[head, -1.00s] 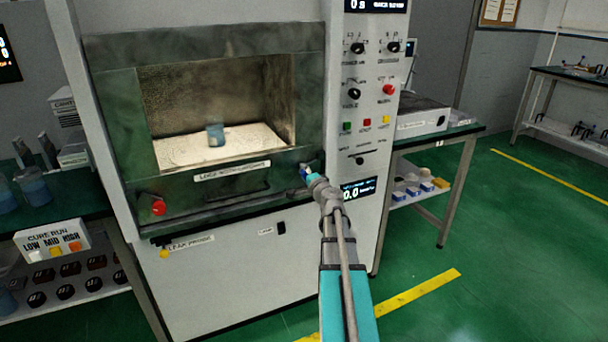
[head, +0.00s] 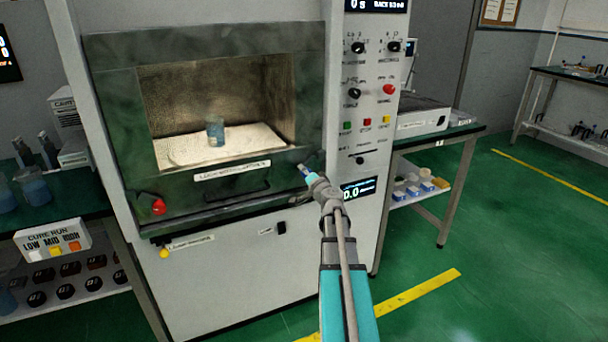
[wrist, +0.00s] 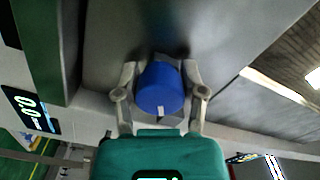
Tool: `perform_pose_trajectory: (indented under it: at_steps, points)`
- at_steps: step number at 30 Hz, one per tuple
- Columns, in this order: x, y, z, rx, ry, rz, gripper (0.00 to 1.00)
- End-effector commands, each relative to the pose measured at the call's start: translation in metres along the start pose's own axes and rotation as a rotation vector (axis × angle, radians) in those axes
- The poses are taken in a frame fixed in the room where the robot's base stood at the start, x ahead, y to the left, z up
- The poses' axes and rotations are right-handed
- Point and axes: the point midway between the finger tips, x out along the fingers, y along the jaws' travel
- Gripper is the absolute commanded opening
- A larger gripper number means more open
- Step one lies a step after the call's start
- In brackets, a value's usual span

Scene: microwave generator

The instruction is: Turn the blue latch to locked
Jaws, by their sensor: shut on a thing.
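The blue latch (wrist: 160,86) is a round knob with a small white mark on its rim, at the lower side in the wrist view. My gripper (wrist: 160,72) has one finger on each side of the knob and is shut on it. In the head view, my gripper (head: 304,170) is at the right edge of the microwave door (head: 312,100) and mostly hides the latch. The door appears closed. I cannot read the locked or unlocked marking.
A beaker (head: 215,130) stands inside the chamber behind the door window. A control panel (head: 372,100) with knobs and buttons is just right of the door. A red knob (head: 158,207) is at the door's lower left. Green floor is free at right.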

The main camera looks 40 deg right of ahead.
Motion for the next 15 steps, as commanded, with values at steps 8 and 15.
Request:
perform_pose_trajectory:
  at_steps: [8,15]
  points:
    - [0.0008,0.0000,-0.0003,0.001,0.000,0.000,0.88]
    - [0.0004,0.0001,-0.0003,0.001,0.000,0.000,0.88]
